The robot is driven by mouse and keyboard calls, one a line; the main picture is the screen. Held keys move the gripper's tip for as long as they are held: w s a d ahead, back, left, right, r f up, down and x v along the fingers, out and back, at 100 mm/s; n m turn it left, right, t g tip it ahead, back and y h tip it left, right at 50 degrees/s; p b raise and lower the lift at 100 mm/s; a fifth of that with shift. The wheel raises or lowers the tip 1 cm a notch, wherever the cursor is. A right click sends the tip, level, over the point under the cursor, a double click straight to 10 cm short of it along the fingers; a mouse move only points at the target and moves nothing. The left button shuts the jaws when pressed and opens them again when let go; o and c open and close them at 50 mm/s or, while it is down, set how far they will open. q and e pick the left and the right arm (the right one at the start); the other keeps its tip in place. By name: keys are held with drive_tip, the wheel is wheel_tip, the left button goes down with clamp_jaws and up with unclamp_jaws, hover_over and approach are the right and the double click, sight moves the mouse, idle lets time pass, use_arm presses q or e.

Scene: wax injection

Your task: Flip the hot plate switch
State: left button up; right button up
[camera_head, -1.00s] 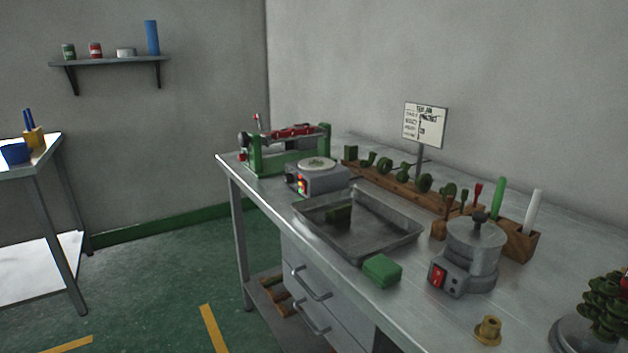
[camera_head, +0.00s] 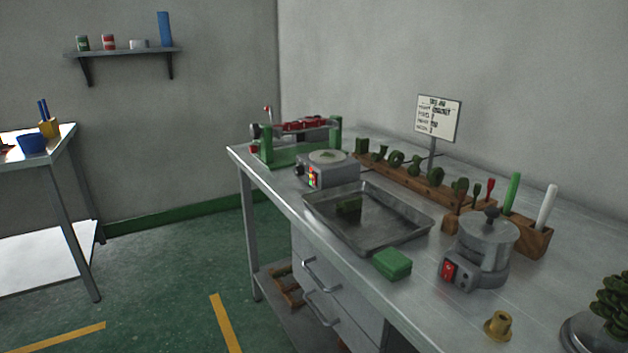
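The hot plate (camera_head: 341,174) is a grey box with a pale round plate on top. It stands near the far left end of the metal workbench (camera_head: 395,310). A small switch (camera_head: 313,176) with red and yellowish colour is on its front left face; its exact position is too small to tell. A grey lidded pot unit (camera_head: 480,255) on the right of the bench has its own red switch (camera_head: 448,271). Neither of my grippers is in view.
A metal tray (camera_head: 390,235) holding a green block lies in front of the hot plate. A green clamp-like device (camera_head: 300,145) stands behind it. A green block (camera_head: 392,264) and brass piece (camera_head: 498,325) are near the front edge. Floor left of the bench is open.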

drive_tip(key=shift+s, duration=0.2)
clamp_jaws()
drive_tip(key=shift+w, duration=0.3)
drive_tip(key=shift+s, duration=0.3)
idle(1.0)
